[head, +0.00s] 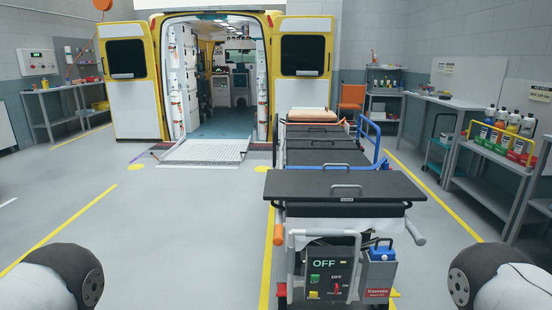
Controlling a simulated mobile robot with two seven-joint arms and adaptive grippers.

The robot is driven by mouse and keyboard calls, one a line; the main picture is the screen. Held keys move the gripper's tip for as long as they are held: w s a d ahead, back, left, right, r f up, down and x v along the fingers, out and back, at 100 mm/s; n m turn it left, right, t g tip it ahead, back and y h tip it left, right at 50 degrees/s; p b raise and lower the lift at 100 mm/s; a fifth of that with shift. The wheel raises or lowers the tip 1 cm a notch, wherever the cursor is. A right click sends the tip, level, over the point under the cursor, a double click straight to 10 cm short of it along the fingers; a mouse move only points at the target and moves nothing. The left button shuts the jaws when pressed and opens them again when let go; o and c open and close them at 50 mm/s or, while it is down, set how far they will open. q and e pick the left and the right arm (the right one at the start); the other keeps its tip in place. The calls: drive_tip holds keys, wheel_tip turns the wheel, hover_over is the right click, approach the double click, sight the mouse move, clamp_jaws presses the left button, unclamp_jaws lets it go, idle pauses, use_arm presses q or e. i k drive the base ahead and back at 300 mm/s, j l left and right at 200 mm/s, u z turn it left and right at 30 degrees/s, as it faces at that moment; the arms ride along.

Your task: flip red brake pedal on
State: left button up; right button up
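A stretcher trolley (330,186) with a black top stands in front of me, slightly right of centre. On its near end is a dark panel (326,274) with the word OFF in pale letters. A small red part (337,286), perhaps the brake pedal, sits at the lower right of the panel, and a green part (315,279) sits at its left. Which way the red part is tipped is too small to tell. Rounded parts of my arms show in both bottom corners, well apart from the trolley. Neither gripper is in view.
A yellow van (149,88) stands open at the back with a ramp (206,150) down to the floor. Shelving with bottles (504,126) lines the right side. A blue container (382,251) hangs beside the panel. The floor on the left is clear.

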sight(281, 289)
drive_tip(key=i+j, duration=0.55)
drive_tip(key=i+j+z, duration=0.15)
drive_tip(key=i+j, duration=0.4)
drive_tip(key=j, duration=0.15)
drive_tip(key=i+j, duration=0.5)
drive_tip(key=j, duration=0.15)
drive_tip(key=i+z, duration=0.05)
